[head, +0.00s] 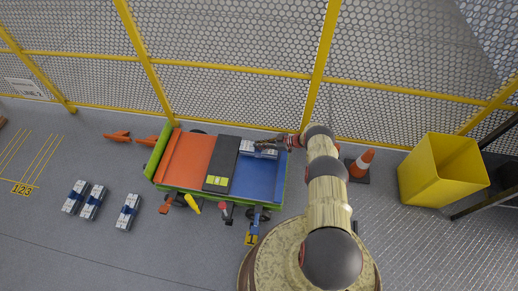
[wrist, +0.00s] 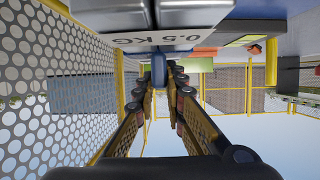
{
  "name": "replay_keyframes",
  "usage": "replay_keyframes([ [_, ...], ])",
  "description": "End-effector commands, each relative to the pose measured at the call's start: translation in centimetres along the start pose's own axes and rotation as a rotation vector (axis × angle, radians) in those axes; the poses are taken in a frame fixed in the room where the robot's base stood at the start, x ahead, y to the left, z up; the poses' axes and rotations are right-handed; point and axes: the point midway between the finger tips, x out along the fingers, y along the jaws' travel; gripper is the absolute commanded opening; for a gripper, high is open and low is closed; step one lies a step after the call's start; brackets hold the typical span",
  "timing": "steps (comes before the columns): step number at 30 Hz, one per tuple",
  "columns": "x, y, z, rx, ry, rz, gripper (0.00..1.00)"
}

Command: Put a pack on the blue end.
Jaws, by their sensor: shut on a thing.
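A grey-white pack (head: 258,149) is at the far side of the blue end (head: 262,180) of the cart. In the head view it appears to be over or on the blue surface; I cannot tell if it touches. My gripper (head: 276,142) reaches it from the right and is shut on it. In the wrist view the pack (wrist: 205,38), labelled 0.5 KG, fills the top, and my gripper (wrist: 158,75) has its fingers closed on a blue part below it. Three more packs with dark blue bands (head: 76,197) (head: 93,202) (head: 128,211) lie on the floor at left.
The cart has an orange end (head: 187,160) and a dark middle strip (head: 221,160) with yellow-green squares. A mesh fence (head: 230,95) stands behind. A traffic cone (head: 361,164) and a yellow bin (head: 440,172) are at right.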

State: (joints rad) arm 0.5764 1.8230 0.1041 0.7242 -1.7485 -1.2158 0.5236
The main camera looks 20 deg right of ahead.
Motion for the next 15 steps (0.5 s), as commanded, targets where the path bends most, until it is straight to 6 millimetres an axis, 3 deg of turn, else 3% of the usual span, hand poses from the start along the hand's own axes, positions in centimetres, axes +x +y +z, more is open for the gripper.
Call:
replay_keyframes([
  [5, 1.1, -0.3, 2.5, 0.003, 0.001, -0.003, 0.0],
  [15, 1.2, -0.2, 2.5, 0.002, 0.001, -0.002, 0.0],
])
